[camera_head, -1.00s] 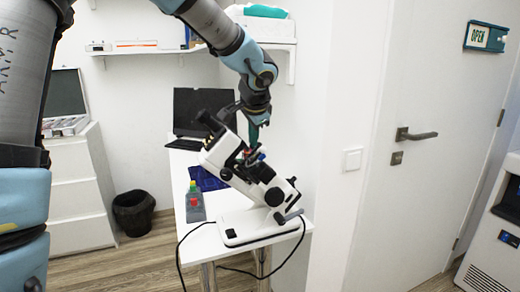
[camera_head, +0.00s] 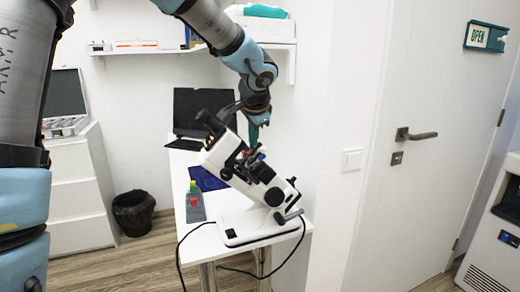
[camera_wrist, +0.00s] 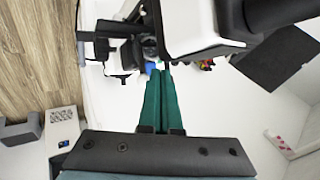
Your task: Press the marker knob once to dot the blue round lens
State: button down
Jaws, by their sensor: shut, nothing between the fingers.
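The white lens-measuring instrument (camera_head: 240,178) with black knobs stands tilted on the white table. My gripper (camera_head: 253,141) points down at its middle, with its green fingers shut together and empty. In the wrist view the fingertips (camera_wrist: 159,70) are at the instrument's working part, close to a small blue part (camera_wrist: 150,68). I cannot tell whether they touch it. A small blue piece (camera_head: 262,156) and a reddish piece also show by the fingertips in the head view. Which part is the marker knob is unclear, and the blue round lens cannot be made out with certainty.
A grey holder (camera_head: 195,212) with green and red items stands on the table (camera_head: 188,238), left of the instrument. A dark blue mat (camera_head: 208,179) and a black laptop (camera_head: 197,105) lie behind. A black cable hangs off the front. The wall is close on the right.

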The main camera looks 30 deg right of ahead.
jog(key=shift+d+f+b, duration=0.3)
jog(key=shift+d+b, duration=0.05)
jog(key=shift+b, duration=0.1)
jog(key=shift+s+d+f+b, duration=0.1)
jog(key=shift+d+f+b, duration=0.4)
jog(key=shift+f+b, duration=0.1)
dwell(0.9)
jog(key=shift+r, duration=0.15)
jog(key=shift+a+r+p, duration=0.7)
jog(key=shift+a+r, duration=0.05)
jog(key=shift+a, duration=0.05)
jog(key=a+r+p, duration=0.3)
jog(key=shift+w+a+r, duration=0.3)
jog(key=shift+w, duration=0.05)
